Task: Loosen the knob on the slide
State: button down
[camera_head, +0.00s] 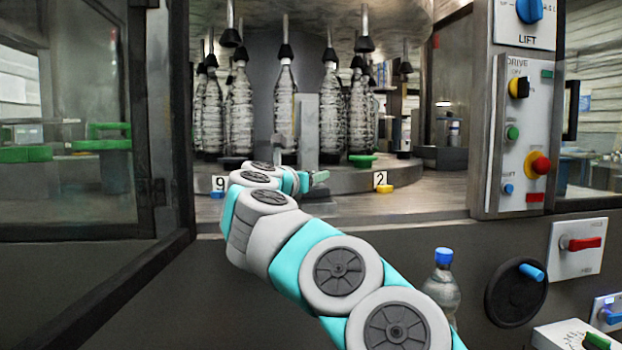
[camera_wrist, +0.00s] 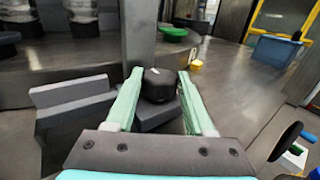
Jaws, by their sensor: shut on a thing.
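The black round knob (camera_wrist: 159,86) has a small white mark on top and sits between my gripper's pale green fingers in the wrist view. My gripper (camera_wrist: 159,75) is shut on it, one finger on each side. A dark grey block (camera_wrist: 160,118), which seems to be part of the slide, shows just under the knob. More grey blocks (camera_wrist: 72,92) lie to the left. In the head view my gripper (camera_head: 318,178) is at the machine's front ledge, and the knob cannot be made out there.
Clear bottles (camera_head: 285,105) stand on the carousel under black heads, behind a grey upright plate (camera_head: 305,128). A green knob (camera_head: 362,160) and a yellow knob (camera_head: 384,188) are to the right. A control panel (camera_head: 522,130) and a black handwheel (camera_head: 515,293) are further right.

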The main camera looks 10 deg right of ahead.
jog(key=n+t+y, duration=0.1)
jog(key=n+y+b, duration=0.1)
jog(key=y, duration=0.1)
jog(key=shift+s+d+t, duration=0.15)
jog(key=shift+d+t, duration=0.15)
jog(key=shift+t, duration=0.1)
jog(key=n+y, duration=0.1)
jog(key=y, duration=0.1)
jog(key=n+t+y, duration=0.1)
jog(key=y, duration=0.1)
jog(key=shift+d+r+n, duration=0.2)
jog(key=shift+n, duration=0.1)
jog(key=shift+d+n+y+p, duration=0.1)
jog(key=shift+n+y+p, duration=0.35)
jog(key=shift+n+y, duration=0.75)
jog(key=shift+n+y+p, duration=0.45)
jog(key=shift+n+y, duration=0.25)
jog(key=shift+y, duration=0.9)
jog(key=shift+f+y, duration=0.1)
jog(key=shift+y, duration=0.2)
jog(key=shift+d+n+y, duration=0.15)
jog(key=shift+n+y, duration=0.35)
jog(key=shift+y, duration=0.1)
jog(key=shift+n+g+y, duration=0.4)
jog(key=shift+n+y, duration=0.5)
jog(key=shift+y, duration=0.3)
jog(key=shift+d+f+n+y, duration=0.1)
jog(key=shift+n+y, duration=0.2)
jog(key=shift+y, duration=0.2)
